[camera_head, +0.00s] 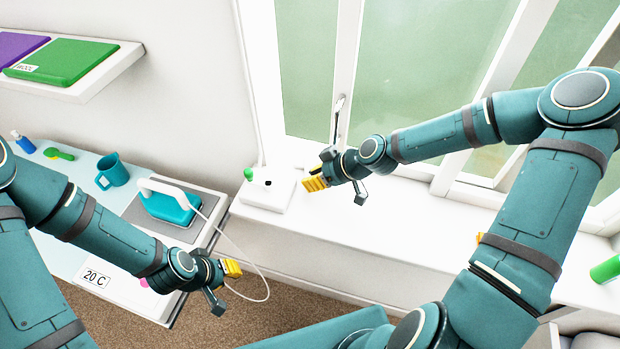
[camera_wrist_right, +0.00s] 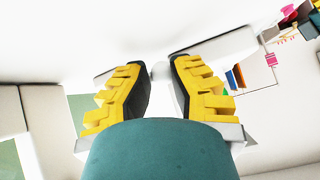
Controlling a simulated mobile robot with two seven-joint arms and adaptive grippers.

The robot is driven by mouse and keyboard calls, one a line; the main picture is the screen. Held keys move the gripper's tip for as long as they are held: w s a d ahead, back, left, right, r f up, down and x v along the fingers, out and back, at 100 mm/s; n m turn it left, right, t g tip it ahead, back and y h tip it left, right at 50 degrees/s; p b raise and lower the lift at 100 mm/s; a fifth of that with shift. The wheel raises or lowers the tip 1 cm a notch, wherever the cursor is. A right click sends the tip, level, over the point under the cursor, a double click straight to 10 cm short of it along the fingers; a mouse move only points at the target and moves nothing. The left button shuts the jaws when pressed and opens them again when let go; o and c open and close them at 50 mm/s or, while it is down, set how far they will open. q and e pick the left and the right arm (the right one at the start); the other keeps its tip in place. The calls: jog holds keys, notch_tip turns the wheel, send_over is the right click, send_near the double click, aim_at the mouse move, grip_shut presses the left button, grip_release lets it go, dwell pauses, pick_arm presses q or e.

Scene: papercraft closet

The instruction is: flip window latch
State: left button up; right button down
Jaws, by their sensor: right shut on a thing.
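A slim silver window latch (camera_head: 338,104) stands upright on the white frame between the window panes in the head view. My right gripper (camera_head: 314,184) is below it, above the white sill, with its yellow fingers pointing down and left. In the right wrist view, the fingertips of my right gripper (camera_wrist_right: 162,72) close on a small pale piece (camera_wrist_right: 161,70). I cannot tell whether that piece belongs to the latch. My left gripper (camera_head: 232,268) is in front of the ironing table, away from the window; its finger gap is not clear.
A white box (camera_head: 267,195) with a green knob sits on the sill (camera_head: 350,228), left of my right gripper. A teal iron (camera_head: 170,207) with a white cord and a teal mug (camera_head: 112,171) stand on the low table. A green cylinder (camera_head: 606,270) is at far right.

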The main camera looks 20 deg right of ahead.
jog(key=shift+w+d+n+g, duration=0.15)
jog(key=shift+d+n+g, duration=0.15)
jog(key=shift+d+n, duration=0.15)
jog(key=c, duration=1)
grip_release()
jog(key=o, duration=0.5)
jog(key=shift+w+a+f, duration=0.1)
jog(key=shift+w+f, duration=0.05)
jog(key=shift+w, duration=0.1)
jog(key=shift+c, duration=0.2)
jog(key=shift+s, duration=0.1)
jog(key=shift+s, duration=0.15)
jog(key=shift+s+d+r, duration=0.1)
jog(key=shift+d+r, duration=0.35)
jog(key=shift+r, duration=0.05)
jog(key=v, duration=1)
jog(key=shift+d+r, duration=0.2)
jog(key=shift+d, duration=0.1)
jog(key=shift+s, duration=0.15)
